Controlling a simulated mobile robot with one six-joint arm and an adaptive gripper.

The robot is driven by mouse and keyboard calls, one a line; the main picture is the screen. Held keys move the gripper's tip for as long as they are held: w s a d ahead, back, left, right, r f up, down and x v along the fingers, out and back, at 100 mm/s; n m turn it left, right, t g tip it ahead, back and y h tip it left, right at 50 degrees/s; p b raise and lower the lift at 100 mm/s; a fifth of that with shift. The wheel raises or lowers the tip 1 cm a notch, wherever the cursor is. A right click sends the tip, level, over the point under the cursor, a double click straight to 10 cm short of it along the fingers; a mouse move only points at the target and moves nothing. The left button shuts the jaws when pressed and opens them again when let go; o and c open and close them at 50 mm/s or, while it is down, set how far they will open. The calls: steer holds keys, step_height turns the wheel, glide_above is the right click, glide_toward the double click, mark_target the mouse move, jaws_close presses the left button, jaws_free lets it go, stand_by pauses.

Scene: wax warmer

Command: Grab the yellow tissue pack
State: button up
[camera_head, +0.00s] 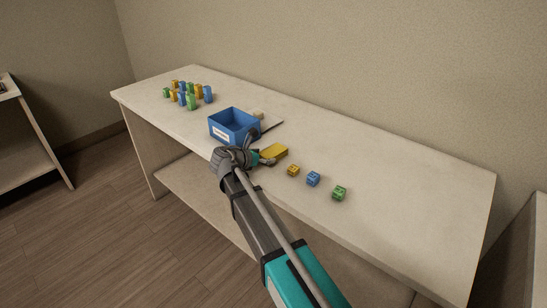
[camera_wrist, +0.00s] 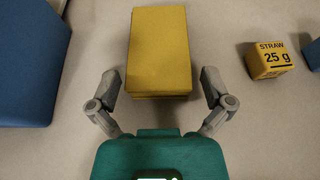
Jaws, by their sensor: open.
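The yellow tissue pack (camera_head: 274,151) lies flat on the table near its front edge, to the right of the blue box. In the wrist view the yellow pack (camera_wrist: 159,50) is straight ahead, with its near end between my fingertips. My gripper (camera_wrist: 159,88) is open, one finger on each side of the pack, with a gap on both sides. In the head view my gripper (camera_head: 264,158) is at the pack's left end, and my arm hides part of that area.
A blue box (camera_head: 226,130) with a white label stands left of the pack, and its side shows in the wrist view (camera_wrist: 30,60). A yellow cube (camera_head: 293,170), a blue cube (camera_head: 313,179) and a green cube (camera_head: 339,193) sit to the right. Several coloured blocks (camera_head: 190,95) stand far left.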

steer(key=shift+x, duration=0.9)
steer(key=c, duration=0.8)
steer(key=shift+r, duration=0.15)
step_height(320, 180, up, 3)
steer(key=p, duration=0.2)
steer(key=shift+p, duration=0.3)
steer(key=s+r+p, duration=0.3)
steer(key=s, duration=0.1)
steer(key=s+a+r+p, duration=0.1)
steer(key=s+r+p, duration=0.2)
steer(key=s, duration=0.2)
steer(key=s+a+r+p, duration=0.1)
steer(key=s+r+p, duration=0.2)
steer(key=s+p, duration=0.1)
steer(key=shift+s+r, duration=0.4)
steer(key=shift+s, duration=0.05)
